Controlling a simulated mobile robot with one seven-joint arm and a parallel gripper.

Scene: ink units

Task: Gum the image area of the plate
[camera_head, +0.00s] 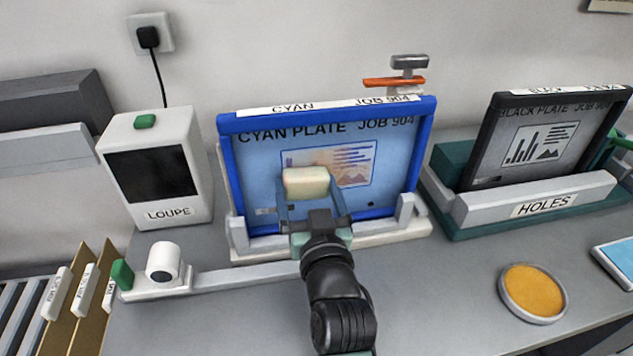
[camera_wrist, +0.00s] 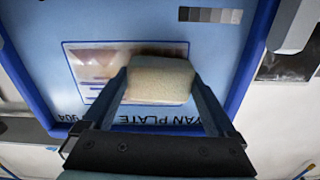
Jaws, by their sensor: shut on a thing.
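The cyan plate (camera_head: 262,160) stands in a blue frame labelled CYAN, JOB 904, leaning back on a pale stand. Its image area (camera_head: 350,167) is an outlined box with print and a brownish picture. My gripper (camera_head: 306,190) is shut on a cream sponge (camera_head: 306,181) in front of the lower left of the image area, hiding part of it. In the wrist view the sponge (camera_wrist: 160,80) sits between both fingers and overlaps the image area (camera_wrist: 95,65). I cannot tell whether the sponge touches the plate. Part of the image area looks brownish and smeared.
A black plate (camera_head: 535,145) stands at right behind a HOLES block (camera_head: 540,205). A round dish of orange stuff (camera_head: 533,290) lies at the front right. A loupe box (camera_head: 155,165) and a white roll (camera_head: 164,262) are at left. An orange-handled clamp (camera_head: 394,82) is behind the frame.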

